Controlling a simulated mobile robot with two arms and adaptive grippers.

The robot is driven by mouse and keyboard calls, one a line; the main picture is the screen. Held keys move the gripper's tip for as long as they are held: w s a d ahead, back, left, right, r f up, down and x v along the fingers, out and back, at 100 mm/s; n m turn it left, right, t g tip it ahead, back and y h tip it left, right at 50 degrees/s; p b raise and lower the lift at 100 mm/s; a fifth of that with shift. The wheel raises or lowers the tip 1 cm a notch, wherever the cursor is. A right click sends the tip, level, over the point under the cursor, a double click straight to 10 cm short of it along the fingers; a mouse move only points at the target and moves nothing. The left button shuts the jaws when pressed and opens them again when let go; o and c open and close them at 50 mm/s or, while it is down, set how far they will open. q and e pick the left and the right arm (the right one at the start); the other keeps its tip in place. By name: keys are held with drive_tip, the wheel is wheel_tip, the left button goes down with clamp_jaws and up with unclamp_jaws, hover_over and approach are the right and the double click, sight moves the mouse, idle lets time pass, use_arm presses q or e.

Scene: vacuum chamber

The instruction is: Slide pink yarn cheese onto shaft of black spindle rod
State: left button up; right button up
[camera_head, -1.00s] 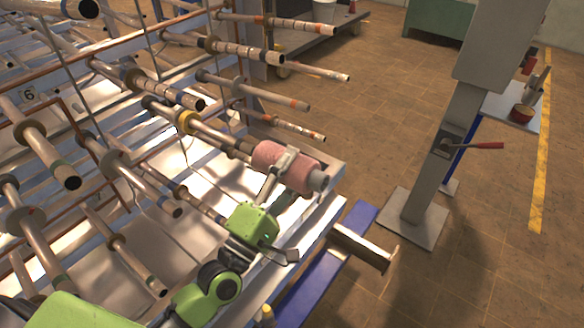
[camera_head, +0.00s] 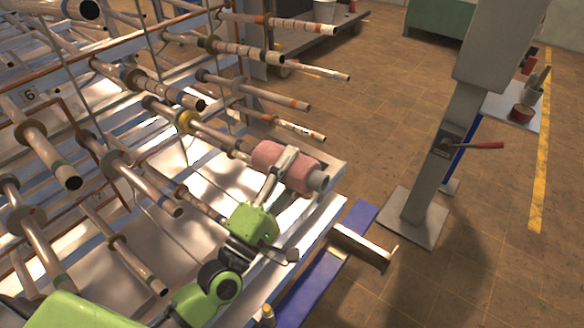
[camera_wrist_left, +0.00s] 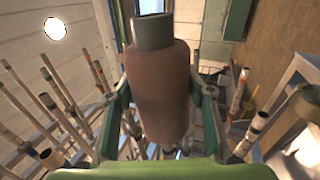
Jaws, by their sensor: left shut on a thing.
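The pink yarn cheese (camera_head: 297,176) is a pink cylinder with a grey core end sticking out at its right. My left gripper (camera_head: 283,163) is shut around its middle. In the left wrist view the yarn cheese (camera_wrist_left: 160,95) stands between the two fingers of the left gripper (camera_wrist_left: 158,100), grey core towards the top. In the head view a spindle rod (camera_head: 212,134) with a yellow collar runs down to the left end of the yarn cheese, roughly in line with it. I cannot tell whether the rod tip is inside the core. My right gripper is not in view.
Several other rods (camera_head: 160,88) stick out of the rack beside and above the held cheese. A grey post (camera_head: 440,150) with a red-handled lever stands at the right. A blue beam (camera_head: 325,265) lies below. Brown floor is open between rack and post.

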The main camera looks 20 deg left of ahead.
sight(226, 139)
use_arm(q)
drive_tip(key=shift+w+a+f+b, duration=0.1)
drive_tip(key=shift+w+a+b, duration=0.25)
drive_tip(key=shift+a, duration=0.55)
drive_tip(key=shift+w+a+f+b, duration=0.1)
drive_tip(key=shift+w+a+b, duration=0.25)
drive_tip(key=shift+a, duration=0.6)
drive_tip(key=shift+w+a+f+b, duration=0.1)
drive_tip(key=shift+w+a+b, duration=0.25)
drive_tip(key=shift+a, duration=0.55)
drive_tip(key=shift+w+a+f+b, duration=0.1)
drive_tip(key=shift+w+a+b, duration=0.3)
drive_tip(key=shift+a, duration=0.55)
drive_tip(key=shift+w+a+f+b, duration=0.1)
drive_tip(key=shift+w+a+b, duration=0.15)
drive_tip(key=shift+a+b, duration=0.5)
drive_tip(key=shift+w+a+b, duration=0.3)
drive_tip(key=shift+a, duration=0.8)
drive_tip(key=shift+w+a+f+b, duration=0.1)
drive_tip(key=shift+w+a+b, duration=0.3)
drive_tip(key=shift+a+b, duration=0.5)
drive_tip(key=shift+w+a+f+b, duration=0.15)
drive_tip(key=shift+w+a+b, duration=0.35)
drive_tip(key=shift+a, duration=0.65)
drive_tip(key=shift+w+a+f+b, duration=0.1)
drive_tip(key=shift+w+a+b, duration=0.15)
drive_tip(key=shift+a+b, duration=0.7)
drive_tip(key=shift+w+a+b, duration=0.2)
drive_tip(key=shift+a+b, duration=0.15)
drive_tip(key=shift+a, duration=0.25)
